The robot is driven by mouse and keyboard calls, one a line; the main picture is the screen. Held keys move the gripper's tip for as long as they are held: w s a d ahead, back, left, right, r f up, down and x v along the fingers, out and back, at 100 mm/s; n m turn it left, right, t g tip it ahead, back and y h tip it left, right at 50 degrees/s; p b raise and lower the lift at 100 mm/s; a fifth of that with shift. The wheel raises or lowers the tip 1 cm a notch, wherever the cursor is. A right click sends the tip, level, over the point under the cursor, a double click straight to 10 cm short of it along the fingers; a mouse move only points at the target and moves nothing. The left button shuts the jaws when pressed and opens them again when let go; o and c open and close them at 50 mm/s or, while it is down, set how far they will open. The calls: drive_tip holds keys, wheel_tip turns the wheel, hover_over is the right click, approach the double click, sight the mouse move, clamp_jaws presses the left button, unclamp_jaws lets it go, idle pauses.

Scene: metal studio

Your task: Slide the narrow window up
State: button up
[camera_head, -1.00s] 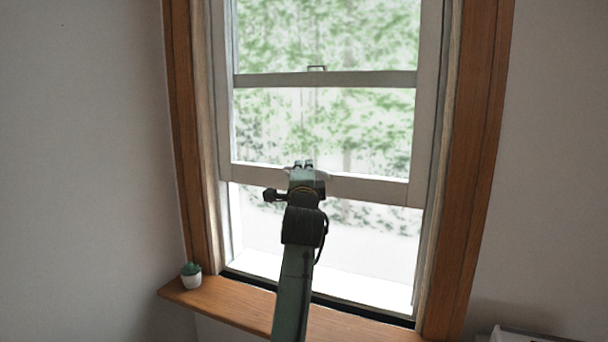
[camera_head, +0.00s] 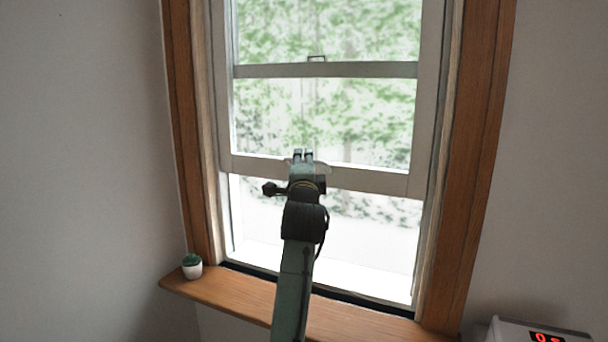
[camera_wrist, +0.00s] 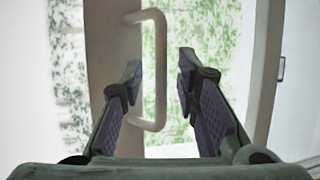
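The window's white lower sash (camera_head: 375,180) stands partly raised, with a bright open gap between its bottom rail and the sill. A white U-shaped handle (camera_wrist: 160,70) on the rail shows in the wrist view. My gripper (camera_head: 303,155) is at the bottom rail, near its middle. In the wrist view, my gripper (camera_wrist: 158,80) has its two fingers apart, with the handle between them. The handle lies nearer the left finger; I cannot tell whether they touch. In the head view my gripper largely hides the handle.
A brown wooden frame (camera_head: 478,150) surrounds the window. A small potted plant (camera_head: 192,267) stands at the left end of the wooden sill (camera_head: 240,293). A white box with a red display (camera_head: 540,333) is at the lower right. A small latch (camera_head: 317,58) sits on the sash's top rail.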

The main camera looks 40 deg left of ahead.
drive_tip(key=v, duration=1)
drive_tip(key=shift+s+d, duration=0.25)
drive_tip(key=shift+s, duration=0.05)
